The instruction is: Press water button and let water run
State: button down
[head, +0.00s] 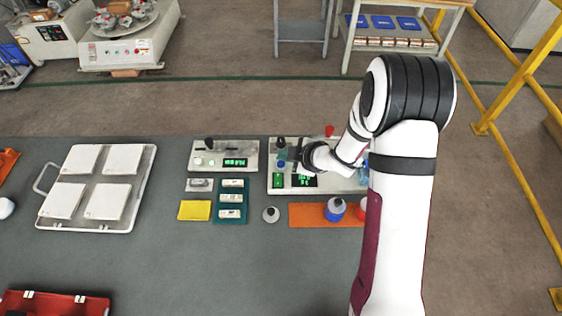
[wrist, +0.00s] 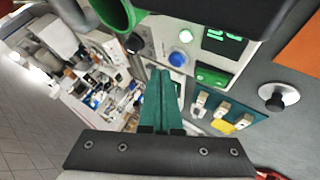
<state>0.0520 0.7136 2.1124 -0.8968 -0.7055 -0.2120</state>
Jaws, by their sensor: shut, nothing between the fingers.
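The test machine's pale panel (head: 345,186) lies on the grey bench, partly hidden by my arm. Near its left end is a small blue button (head: 281,164), above a green switch (head: 278,181). In the wrist view the blue button (wrist: 185,36) shows as a dome on the panel, with the green switch (wrist: 212,76) to its right. My gripper (head: 294,154) is over the panel's left part, close to the blue button. In the wrist view my gripper's teal fingers (wrist: 161,72) are together and empty, left of and below the button. Contact with it cannot be told.
A smaller instrument (head: 225,155) with a green display stands left of the panel. A rack of white tiles (head: 133,206) is at far left.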

jog(key=shift+f, duration=0.15)
jog(key=shift+f, duration=0.3)
jog(key=shift+f, duration=0.45)
dwell(0.9)
jog(key=shift+r, duration=0.85)
jog(key=shift+r, duration=0.15)
jog(key=shift+r, duration=2.4)
